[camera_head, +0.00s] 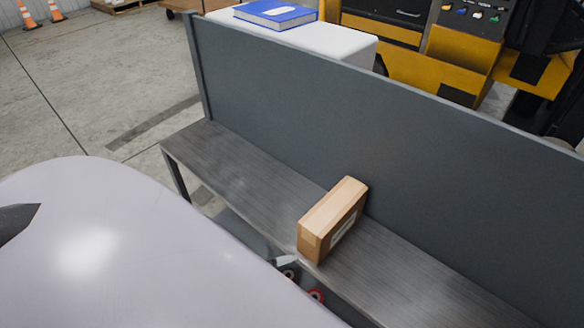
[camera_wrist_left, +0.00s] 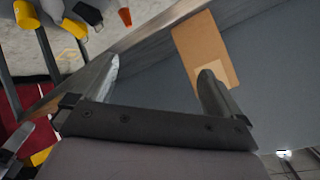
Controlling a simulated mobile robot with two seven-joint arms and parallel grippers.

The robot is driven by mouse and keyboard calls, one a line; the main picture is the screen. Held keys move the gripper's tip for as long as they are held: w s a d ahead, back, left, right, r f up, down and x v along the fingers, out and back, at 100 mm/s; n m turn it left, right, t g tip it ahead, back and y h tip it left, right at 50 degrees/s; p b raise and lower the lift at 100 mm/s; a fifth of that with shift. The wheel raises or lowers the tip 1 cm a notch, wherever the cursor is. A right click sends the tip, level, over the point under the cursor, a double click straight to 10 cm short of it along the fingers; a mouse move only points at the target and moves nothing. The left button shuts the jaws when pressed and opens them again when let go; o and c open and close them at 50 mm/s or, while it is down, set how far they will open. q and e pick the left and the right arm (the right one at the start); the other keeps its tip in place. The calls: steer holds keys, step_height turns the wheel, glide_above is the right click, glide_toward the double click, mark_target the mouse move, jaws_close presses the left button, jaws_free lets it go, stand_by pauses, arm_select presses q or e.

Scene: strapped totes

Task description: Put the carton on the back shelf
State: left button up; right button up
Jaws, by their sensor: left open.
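The brown carton (camera_head: 332,222) stands on the grey shelf (camera_head: 240,172), its long side running from the shelf's front edge toward the upright panel behind. It has a white label on one side. In the left wrist view the carton (camera_wrist_left: 196,44) shows beyond the right-hand finger, whose tip overlaps it. My left gripper (camera_wrist_left: 160,68) is open, with nothing between its fingers. In the head view only a pale fingertip (camera_head: 284,260) seems to show, at the shelf's front edge left of the carton; my arm hides the rest.
A tall grey panel (camera_head: 270,95) closes the shelf's back. Behind it are a white block (camera_head: 340,44) with a blue book (camera_head: 275,13) and yellow machinery (camera_head: 420,65). Small round items (camera_head: 317,295) show below the shelf edge. The shelf is clear on both sides of the carton.

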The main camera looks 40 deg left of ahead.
arm_select(q)
steer(key=n, duration=0.2)
steer(key=s+f+n, duration=0.1)
steer(key=n, duration=0.2)
steer(key=d+n, duration=0.1)
steer(key=n, duration=0.1)
steer(key=shift+s+d+f, duration=0.1)
steer(key=shift+s+f, duration=0.1)
steer(key=shift+f, duration=0.2)
steer(key=shift+r, duration=0.1)
steer(key=shift+r+p, duration=0.3)
steer(key=shift+p, duration=0.1)
